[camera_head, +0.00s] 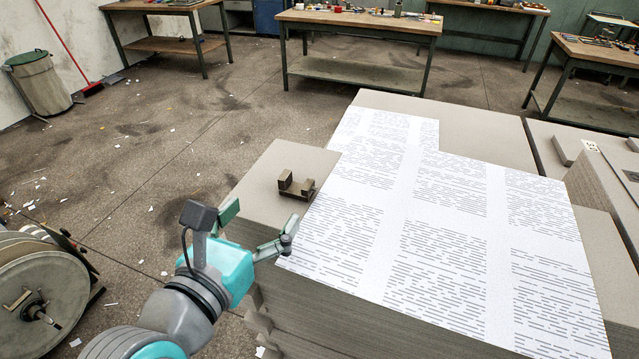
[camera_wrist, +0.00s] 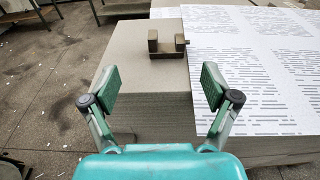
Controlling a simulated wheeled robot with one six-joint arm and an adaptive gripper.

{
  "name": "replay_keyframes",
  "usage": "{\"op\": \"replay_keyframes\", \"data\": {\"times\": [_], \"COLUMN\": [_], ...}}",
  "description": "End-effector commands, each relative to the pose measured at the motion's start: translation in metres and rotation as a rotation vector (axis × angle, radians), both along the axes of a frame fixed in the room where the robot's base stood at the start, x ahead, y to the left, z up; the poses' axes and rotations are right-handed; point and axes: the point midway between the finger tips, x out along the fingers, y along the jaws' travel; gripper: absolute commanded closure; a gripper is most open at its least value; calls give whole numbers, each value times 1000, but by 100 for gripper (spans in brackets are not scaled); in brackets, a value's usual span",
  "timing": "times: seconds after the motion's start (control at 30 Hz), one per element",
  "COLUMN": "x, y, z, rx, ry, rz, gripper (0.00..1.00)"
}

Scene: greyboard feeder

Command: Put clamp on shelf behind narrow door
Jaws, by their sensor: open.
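A small brown U-shaped block, which looks like the clamp (camera_head: 296,186), lies on top of the greyboard stack (camera_head: 262,180), just left of the printed sheets. It also shows in the wrist view as the clamp (camera_wrist: 167,47), near the far edge of the bare board. My gripper (camera_head: 258,230) is open and empty at the near end of the stack, short of the clamp. In the wrist view my gripper's (camera_wrist: 158,88) two green pads stand wide apart, with the clamp beyond and between them. No shelf with a narrow door is visible in either view.
Large printed sheets (camera_head: 430,235) cover the stack to the right of the clamp. Workbenches with clutter (camera_head: 355,22) stand at the back. A bin (camera_head: 40,85) and a large reel (camera_head: 40,295) are at left. Open floor lies between.

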Motion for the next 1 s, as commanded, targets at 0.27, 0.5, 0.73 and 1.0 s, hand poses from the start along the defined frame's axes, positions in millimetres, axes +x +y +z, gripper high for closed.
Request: {"op": "replay_keyframes", "data": {"times": [0.27, 0.5, 0.73, 1.0], "x": [37, 51, 77, 93], "y": [-15, -21, -39, -43], "z": [-6, -9, -13, -16], "rx": [-1, 0, 0, 1], "ry": [1, 1, 1, 0], "rz": [-4, -3, -5, -2], "gripper": [14, 14, 14, 14]}}
